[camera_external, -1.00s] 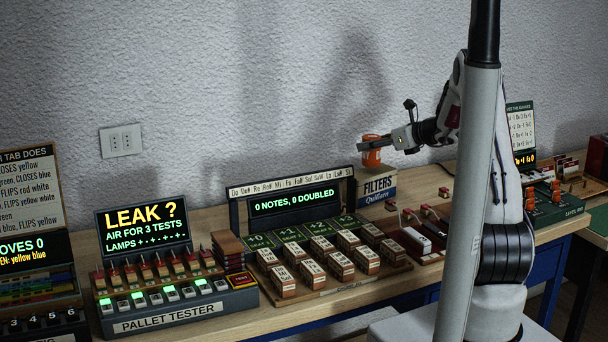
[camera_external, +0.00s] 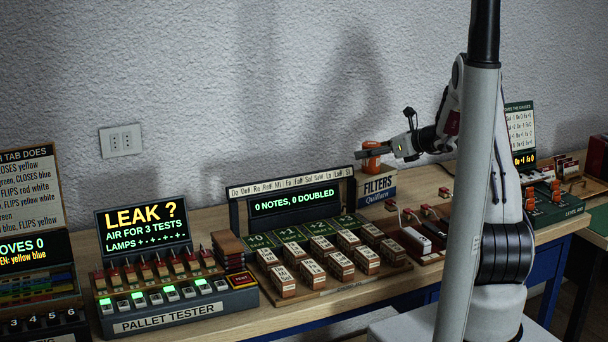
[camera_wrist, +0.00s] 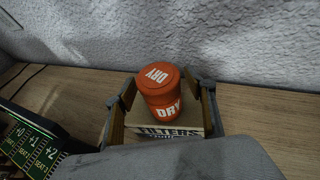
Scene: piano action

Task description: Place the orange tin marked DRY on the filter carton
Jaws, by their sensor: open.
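The orange tin marked DRY (camera_external: 371,164) stands upright on top of the filter carton (camera_external: 378,190) in the external view. In the wrist view the tin (camera_wrist: 159,92) shows DRY on its lid and side, and the carton (camera_wrist: 172,133) shows beneath it. The tin appears to rest on the carton's top, though the contact itself is hard to see. My gripper (camera_external: 374,153) is open at the tin's height. In the wrist view its two fingers (camera_wrist: 161,97) are on either side of the tin, with a gap visible at least on the right.
The note display (camera_external: 292,202) and its rack of labelled blocks (camera_external: 330,255) are left of the carton. A dark red device (camera_external: 425,236) is to its right. The textured wall (camera_external: 250,80) is close behind. Bare bench (camera_wrist: 270,120) shows right of the carton in the wrist view.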

